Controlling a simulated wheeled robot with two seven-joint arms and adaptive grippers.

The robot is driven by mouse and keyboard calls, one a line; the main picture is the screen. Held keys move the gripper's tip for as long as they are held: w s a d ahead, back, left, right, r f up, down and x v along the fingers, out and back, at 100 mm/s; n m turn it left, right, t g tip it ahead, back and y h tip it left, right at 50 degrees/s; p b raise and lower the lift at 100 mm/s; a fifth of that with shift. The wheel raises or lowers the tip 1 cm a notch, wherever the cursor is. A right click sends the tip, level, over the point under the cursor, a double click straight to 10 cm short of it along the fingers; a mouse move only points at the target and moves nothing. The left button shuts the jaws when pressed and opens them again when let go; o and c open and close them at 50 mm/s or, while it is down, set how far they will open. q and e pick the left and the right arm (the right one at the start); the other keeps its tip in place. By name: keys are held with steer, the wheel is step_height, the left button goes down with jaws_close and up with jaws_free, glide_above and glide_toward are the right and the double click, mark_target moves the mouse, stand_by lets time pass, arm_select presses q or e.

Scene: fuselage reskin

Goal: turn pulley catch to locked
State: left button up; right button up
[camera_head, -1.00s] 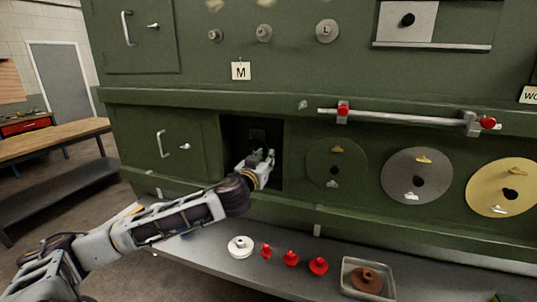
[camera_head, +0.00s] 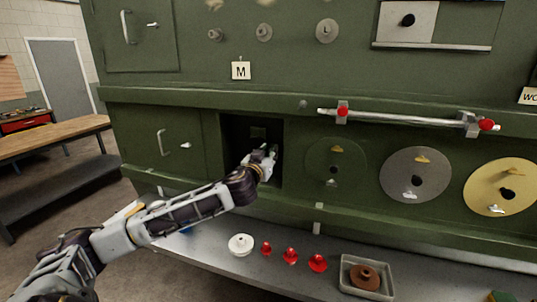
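My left gripper (camera_head: 268,150) reaches into the mouth of a dark square recess (camera_head: 236,135) in the green fuselage panel. Its fingers are small and dark against the opening, so whether they are open or shut is unclear. A small greenish plate (camera_head: 258,133) shows faintly on the recess's back wall, above the fingers. A small round fitting (camera_head: 303,104) sits on the ledge up and right of the recess, apart from the gripper. I cannot tell which part is the pulley catch; the gripper hides the lower right of the recess. My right gripper is out of view.
A rail with red knobs (camera_head: 400,117) juts out at the right, above several round discs (camera_head: 416,174). The shelf below holds a white pulley-like part (camera_head: 240,244), red parts (camera_head: 291,256) and a tray (camera_head: 346,284) with a brown part.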

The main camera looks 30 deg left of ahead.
arm_select(q)
jaws_close()
steer(key=shift+m, duration=0.4)
steer(key=m+p, duration=0.2)
steer(key=m, duration=0.3)
steer(key=m+p, duration=0.1)
steer(key=m, duration=0.5)
steer(key=m+p, duration=0.2)
steer(key=m, duration=0.4)
steer(key=shift+d+f+p, duration=0.25)
steer(key=shift+p, duration=0.05)
stand_by(0.5)
jaws_free()
